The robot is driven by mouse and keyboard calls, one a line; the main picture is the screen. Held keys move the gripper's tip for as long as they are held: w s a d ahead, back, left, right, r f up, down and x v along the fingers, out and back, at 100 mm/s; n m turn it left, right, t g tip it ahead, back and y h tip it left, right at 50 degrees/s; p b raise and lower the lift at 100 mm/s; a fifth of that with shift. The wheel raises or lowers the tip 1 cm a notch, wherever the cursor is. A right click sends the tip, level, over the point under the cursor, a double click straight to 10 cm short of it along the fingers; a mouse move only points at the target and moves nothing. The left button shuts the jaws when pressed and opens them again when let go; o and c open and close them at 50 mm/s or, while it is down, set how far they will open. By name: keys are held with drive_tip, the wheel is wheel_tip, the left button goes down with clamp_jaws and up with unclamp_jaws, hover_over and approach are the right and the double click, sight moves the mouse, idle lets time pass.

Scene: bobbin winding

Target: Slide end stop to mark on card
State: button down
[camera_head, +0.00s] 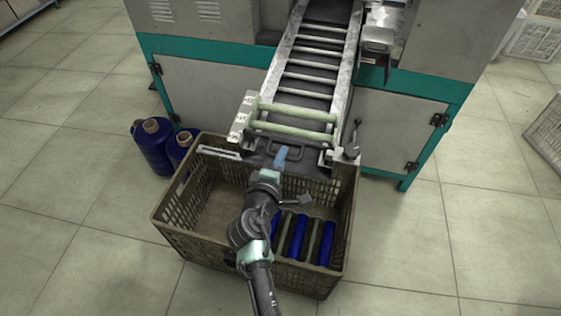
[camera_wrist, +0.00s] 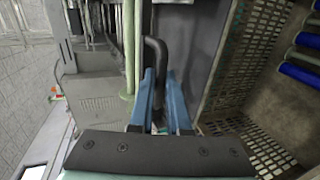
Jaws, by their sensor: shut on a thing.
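The end stop (camera_head: 258,160) is a dark plate with a bar handle across the front end of the roller chute. Its dark bent handle (camera_wrist: 156,50) also shows in the wrist view. My gripper (camera_head: 281,156) reaches over the crate to it; in the wrist view the blue fingers (camera_wrist: 162,92) are shut on the handle, one on each side. A pale card strip (camera_head: 239,120) with small dark marks lies along the chute's left rail. The marks are too small to read, and I cannot tell how the stop lines up with them.
Two pale green tubes (camera_head: 292,128) lie across the chute behind the stop. A brown crate (camera_head: 172,228) with blue and green bobbins (camera_head: 297,238) stands below. A lever (camera_head: 354,135) stands at the chute's right. Blue thread cones (camera_head: 152,148) stand on the floor left.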

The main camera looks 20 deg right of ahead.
sight(286, 143)
drive_tip(key=shift+w+d+r+b, duration=0.15)
drive_tip(key=shift+w+d+r, duration=0.05)
drive_tip(key=shift+w+d, duration=0.55)
drive_tip(key=shift+w+d+r+b, duration=0.2)
drive_tip(key=shift+w+d, duration=0.4)
drive_tip(key=shift+w, duration=0.25)
drive_tip(key=shift+c, duration=1)
unclamp_jaws()
drive_tip(key=p+v, duration=0.4)
drive_tip(key=v, duration=0.4)
